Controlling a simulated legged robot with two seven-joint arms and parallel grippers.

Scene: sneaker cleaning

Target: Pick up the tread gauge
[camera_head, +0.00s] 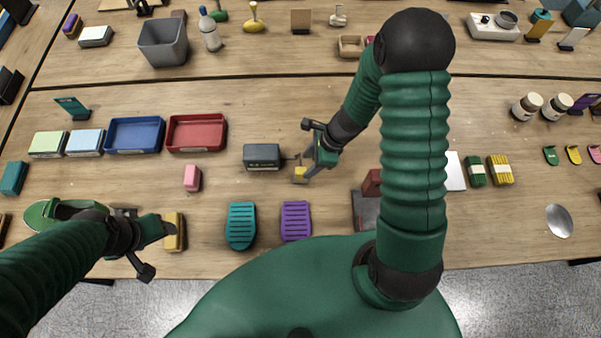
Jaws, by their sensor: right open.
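A small yellow block-like piece (300,173) lies on the table at my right gripper (304,152); it may be the tread gauge, but it is too small to be sure. The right gripper is open, its fingers spread, with one finger beside the yellow piece. I see no grip on it. A dark grey box (262,156) sits just left of this gripper, with a thin dark part between them. My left gripper (158,250) looks open and empty. It is at the front left, close to a yellow block with a dark top (175,232).
A teal ridged piece (241,226) and a purple ridged piece (296,221) lie near the front edge. A pink block (192,178), a red tray (197,149) and a blue tray (135,151) stand to the left. The wood behind the dark box is clear.

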